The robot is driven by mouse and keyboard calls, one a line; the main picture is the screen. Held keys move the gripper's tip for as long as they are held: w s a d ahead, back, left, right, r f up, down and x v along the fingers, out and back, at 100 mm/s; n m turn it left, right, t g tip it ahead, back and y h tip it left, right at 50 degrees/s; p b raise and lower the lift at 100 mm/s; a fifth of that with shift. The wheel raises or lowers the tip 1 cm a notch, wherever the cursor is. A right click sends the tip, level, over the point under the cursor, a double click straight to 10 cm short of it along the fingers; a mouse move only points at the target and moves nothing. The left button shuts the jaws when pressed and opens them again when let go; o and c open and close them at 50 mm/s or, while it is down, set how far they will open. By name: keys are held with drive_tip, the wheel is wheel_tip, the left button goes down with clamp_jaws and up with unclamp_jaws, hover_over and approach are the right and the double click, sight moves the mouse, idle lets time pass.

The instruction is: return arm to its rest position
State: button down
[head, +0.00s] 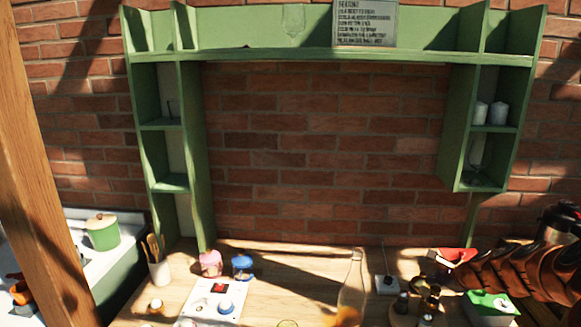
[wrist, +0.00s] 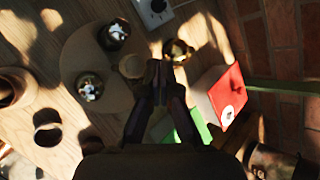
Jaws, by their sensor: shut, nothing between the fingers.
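My gripper (wrist: 158,72) shows in the wrist view, pointing down over the wooden table (wrist: 35,70). Its dark fingers are together and hold nothing. Below and beside the fingertips lies a round wooden board (wrist: 72,60) with small jars on it, one (wrist: 114,34) near its top and one (wrist: 89,87) near its lower left. A small round wooden piece (wrist: 132,66) is just left of the fingertips. In the head view I cannot make out the gripper's fingers clearly.
A red-topped box (wrist: 228,92) and a green item (wrist: 190,125) are close on the gripper's right. In the head view a tall glass bottle (head: 353,285) stands near the middle of the table. The green shelf unit (head: 195,150) stands behind, against the brick wall (head: 320,150).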

drive_tip(key=s+a+r+n+g+y, duration=0.1)
drive_tip(key=s+a+r+n+g, duration=0.15)
drive_tip(key=s+a+n, duration=0.4)
drive_tip(key=s+a+r+n+g+y, duration=0.1)
drive_tip(key=s+a+r+n, duration=0.15)
drive_tip(key=a, duration=0.65)
drive_tip(key=s+a+r+n+g+y, duration=0.1)
drive_tip(key=s+a+r+n, duration=0.25)
drive_tip(key=s+a, duration=0.35)
drive_tip(key=s+f+n+g+h, duration=0.1)
drive_tip(key=s+n+g+h, duration=0.4)
drive_tip(key=s, duration=2.5)
drive_tip(key=n+g, duration=0.1)
drive_tip(key=n, duration=0.5)
drive_tip(key=shift+s+a, duration=0.2)
drive_tip(key=shift+s, duration=0.2)
drive_tip(key=shift+f, duration=0.1)
